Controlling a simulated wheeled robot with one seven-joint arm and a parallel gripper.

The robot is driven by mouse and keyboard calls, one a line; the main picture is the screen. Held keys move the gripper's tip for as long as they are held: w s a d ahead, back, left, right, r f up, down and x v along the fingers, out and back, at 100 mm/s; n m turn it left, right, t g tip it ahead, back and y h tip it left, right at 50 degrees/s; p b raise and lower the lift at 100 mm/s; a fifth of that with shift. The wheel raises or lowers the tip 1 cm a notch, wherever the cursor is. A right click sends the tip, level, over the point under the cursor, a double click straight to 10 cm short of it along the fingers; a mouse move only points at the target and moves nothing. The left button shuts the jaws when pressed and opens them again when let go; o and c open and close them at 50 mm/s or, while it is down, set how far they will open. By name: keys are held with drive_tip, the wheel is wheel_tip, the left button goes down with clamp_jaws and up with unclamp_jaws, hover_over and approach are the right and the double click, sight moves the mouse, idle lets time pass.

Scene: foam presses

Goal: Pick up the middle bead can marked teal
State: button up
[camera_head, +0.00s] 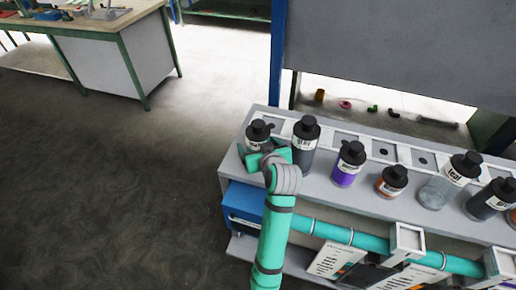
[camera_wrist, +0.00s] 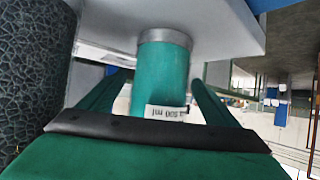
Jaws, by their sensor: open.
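The can labelled teal (camera_head: 437,191) stands upright on the bench toward the right in the head view. It has a black cap and a pale grey, clear-looking body. My gripper (camera_head: 262,158) is at the bench's left end, far to the left of that can. It partly covers the leftmost black-capped can (camera_head: 257,133); whether they touch cannot be told. In the wrist view my gripper (camera_wrist: 152,92) has its two green fingers spread apart. A teal cylinder with a grey band and an upside-down label (camera_wrist: 163,75) shows between or beyond them; I cannot tell what it belongs to.
A grey can (camera_head: 304,143), a purple can (camera_head: 348,168) and an orange can (camera_head: 391,181) stand between my gripper and the teal-labelled can. A dark grey can (camera_head: 487,203) stands close to its right. A grey panel (camera_head: 390,45) rises behind the bench (camera_head: 235,172).

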drive_tip(key=shift+c, duration=0.6)
drive_tip(key=c, duration=1.3)
drive_tip(key=shift+o, duration=0.2)
drive_tip(key=shift+r, duration=0.1)
